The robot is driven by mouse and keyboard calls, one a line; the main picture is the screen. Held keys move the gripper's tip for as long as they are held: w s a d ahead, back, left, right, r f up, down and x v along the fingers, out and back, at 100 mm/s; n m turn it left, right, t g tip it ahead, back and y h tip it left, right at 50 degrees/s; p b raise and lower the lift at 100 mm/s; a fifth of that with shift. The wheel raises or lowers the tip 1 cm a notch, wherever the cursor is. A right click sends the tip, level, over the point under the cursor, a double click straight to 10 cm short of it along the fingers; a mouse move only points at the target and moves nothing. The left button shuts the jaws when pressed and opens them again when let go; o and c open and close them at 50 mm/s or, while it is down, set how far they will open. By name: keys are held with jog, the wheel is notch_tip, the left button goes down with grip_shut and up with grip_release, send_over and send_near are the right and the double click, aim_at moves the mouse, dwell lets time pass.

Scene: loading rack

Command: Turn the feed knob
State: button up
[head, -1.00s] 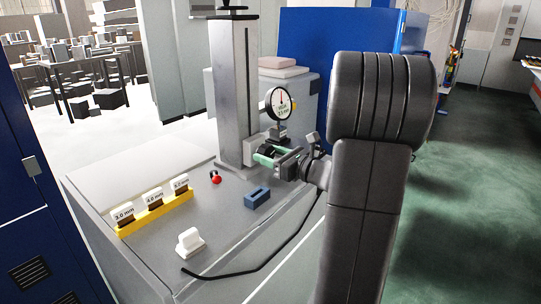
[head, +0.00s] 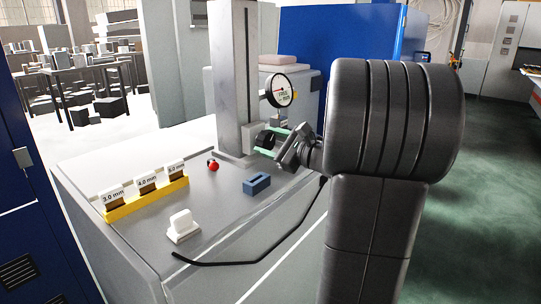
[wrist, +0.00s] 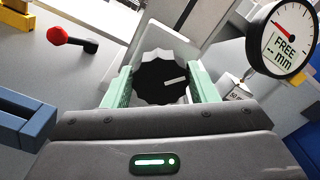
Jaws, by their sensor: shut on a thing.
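The feed knob (wrist: 158,76) is black with a fluted rim and a short white mark pointing right. It sits low on the grey column (head: 237,80). My gripper (wrist: 161,90) has its green fingers on either side of the knob and is shut on it. In the head view my gripper (head: 266,143) is at the column's foot, partly hiding the knob (head: 265,138). The round gauge (wrist: 283,37) reads "FREE -- mm", with a red needle pointing to the upper left.
A yellow rack (head: 147,199) holds labelled blocks. A red-knobbed lever (head: 213,166), a blue slotted block (head: 257,184) and a white piece (head: 183,226) stand on the bench. A black cable (head: 245,258) runs along its front.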

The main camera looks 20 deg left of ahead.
jog(key=n+b, duration=0.4)
jog(key=shift+f+b, duration=0.35)
jog(key=shift+b, duration=0.05)
jog(key=shift+r+n+b, duration=0.1)
jog(key=shift+n+b, duration=0.8)
jog(key=shift+r, duration=0.1)
jog(key=o, duration=1)
jog(key=v, duration=1.4)
jog(key=shift+s, duration=0.1)
jog(key=shift+a, duration=0.15)
jog(key=x, duration=1.3)
jog(key=shift+w+a, duration=0.2)
jog(key=shift+a, duration=0.15)
